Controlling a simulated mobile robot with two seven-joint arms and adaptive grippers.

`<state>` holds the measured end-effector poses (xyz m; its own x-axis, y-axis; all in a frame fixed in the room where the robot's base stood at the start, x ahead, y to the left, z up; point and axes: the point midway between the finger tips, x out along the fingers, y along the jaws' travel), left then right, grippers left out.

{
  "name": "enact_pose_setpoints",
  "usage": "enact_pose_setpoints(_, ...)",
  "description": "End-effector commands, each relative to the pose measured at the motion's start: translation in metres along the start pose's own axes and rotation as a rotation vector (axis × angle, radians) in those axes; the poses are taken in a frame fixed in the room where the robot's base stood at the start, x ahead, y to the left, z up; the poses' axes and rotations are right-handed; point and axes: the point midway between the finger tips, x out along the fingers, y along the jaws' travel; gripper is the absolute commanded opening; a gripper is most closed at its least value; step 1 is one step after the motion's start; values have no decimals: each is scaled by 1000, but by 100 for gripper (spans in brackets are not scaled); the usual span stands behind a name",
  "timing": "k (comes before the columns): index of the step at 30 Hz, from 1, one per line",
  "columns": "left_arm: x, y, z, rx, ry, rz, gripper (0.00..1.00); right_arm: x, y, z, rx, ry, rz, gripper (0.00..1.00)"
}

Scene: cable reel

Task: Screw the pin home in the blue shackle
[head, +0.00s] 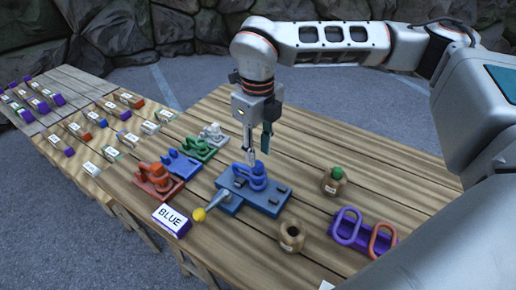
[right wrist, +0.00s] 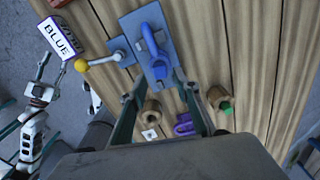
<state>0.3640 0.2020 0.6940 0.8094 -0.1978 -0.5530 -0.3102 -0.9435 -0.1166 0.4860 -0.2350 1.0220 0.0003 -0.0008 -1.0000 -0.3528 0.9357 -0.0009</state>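The blue shackle (head: 257,180) is on a blue base plate (head: 268,202) on the near table. It also shows in the right wrist view (right wrist: 150,38), with a blue pin part (right wrist: 160,69) at its lower end; I cannot tell how deep the pin sits. My right gripper (head: 259,150) points down just above the shackle. Its fingers are apart and empty in the right wrist view (right wrist: 157,92). My left gripper is outside the head view; a white and black arm end (right wrist: 35,110), probably my left one, shows at the left of the right wrist view.
A grey lever (head: 217,202) with a yellow knob (head: 199,214) sticks out left. A BLUE label block (head: 171,219) stands at the edge. Red (head: 157,183) and green (head: 197,149) shackle sets lie left.

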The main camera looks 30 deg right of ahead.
Motion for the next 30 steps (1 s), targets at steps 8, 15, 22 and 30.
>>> enact_pose_setpoints(8,7,2,12,0,-2,1,40,18,0,0,0,1,0,31)
enact_pose_setpoints(15,12,3,21,-1,-5,1,40,31,0,0,0,2,1,31)
enact_pose_setpoints(22,15,5,28,-1,-8,2,40,42,0,0,0,2,1,31)
enact_pose_setpoints(30,15,5,28,-1,-9,2,40,41,0,0,1,1,0,26)
